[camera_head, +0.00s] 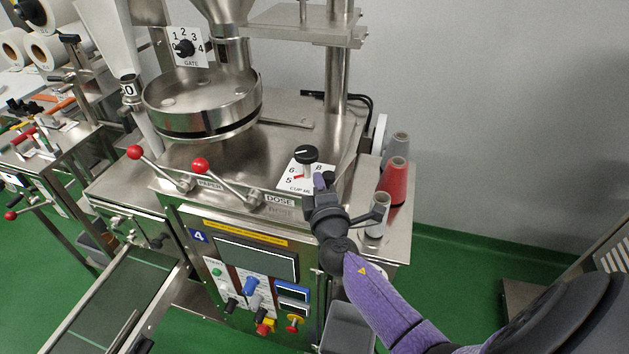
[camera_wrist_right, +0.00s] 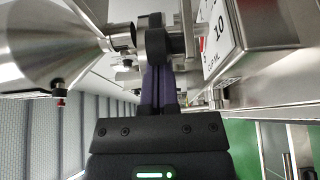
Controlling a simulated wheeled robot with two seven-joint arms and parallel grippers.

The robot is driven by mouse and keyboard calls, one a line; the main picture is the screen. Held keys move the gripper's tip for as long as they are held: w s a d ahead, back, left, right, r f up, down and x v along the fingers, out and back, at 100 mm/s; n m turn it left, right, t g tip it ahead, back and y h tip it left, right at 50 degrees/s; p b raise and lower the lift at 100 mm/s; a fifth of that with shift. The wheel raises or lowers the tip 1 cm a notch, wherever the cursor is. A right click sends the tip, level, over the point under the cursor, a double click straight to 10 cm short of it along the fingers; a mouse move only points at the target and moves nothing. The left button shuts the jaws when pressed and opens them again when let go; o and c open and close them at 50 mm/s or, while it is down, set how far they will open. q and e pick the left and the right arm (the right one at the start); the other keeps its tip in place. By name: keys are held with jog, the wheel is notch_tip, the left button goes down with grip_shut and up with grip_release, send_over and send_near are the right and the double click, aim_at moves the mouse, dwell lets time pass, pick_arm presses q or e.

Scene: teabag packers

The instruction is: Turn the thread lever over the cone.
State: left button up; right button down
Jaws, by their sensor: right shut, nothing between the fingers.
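Thread cones stand on the right side of the machine in the head view: a red cone (camera_head: 392,184), a grey cone (camera_head: 397,148) behind it, and a pale grey cone (camera_head: 376,228) in front. My right gripper (camera_head: 319,182) is shut and empty, left of the cones and just beside the dose dial's black knob (camera_head: 305,154). In the wrist view its purple fingers (camera_wrist_right: 160,88) reach a dark round part; whether they touch it I cannot tell. My left gripper is out of view.
Two red-knobbed levers (camera_head: 201,165) stick out left of the dial plate (camera_head: 290,178). A control panel (camera_head: 255,258) is below, and a grey bin (camera_head: 350,328) stands beneath the cones.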

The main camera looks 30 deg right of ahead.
jog(key=shift+s, duration=0.1)
jog(key=s+d+n+y+b, duration=0.1)
jog(key=n+y+b, duration=0.1)
jog(key=y, duration=0.1)
jog(key=s+d+n+y+b, duration=0.2)
jog(key=y, duration=0.1)
jog(key=s+d+n+t+y+b, duration=0.1)
jog(key=s+n+y+b, duration=0.1)
jog(key=y, duration=0.1)
jog(key=shift+s+d+f, duration=0.25)
jog(key=shift+f, duration=0.1)
jog(key=shift+s+d+r+n+g+y+b, duration=0.1)
jog(key=shift+s+d+n+y+b, duration=0.25)
jog(key=shift+d+y, duration=0.45)
jog(key=shift+s+d+r+n+g+y+b, duration=0.15)
jog(key=shift+s+d+n+y+b, duration=0.25)
jog(key=shift+d, duration=0.75)
jog(key=shift+s+d+r+n+g+y+b, duration=0.1)
jog(key=shift+s+d+n+y+b, duration=0.1)
jog(key=shift+s+d+n+y, duration=0.5)
jog(key=shift+w+d+m, duration=0.2)
jog(key=shift+d+m, duration=0.05)
jog(key=shift+d, duration=0.05)
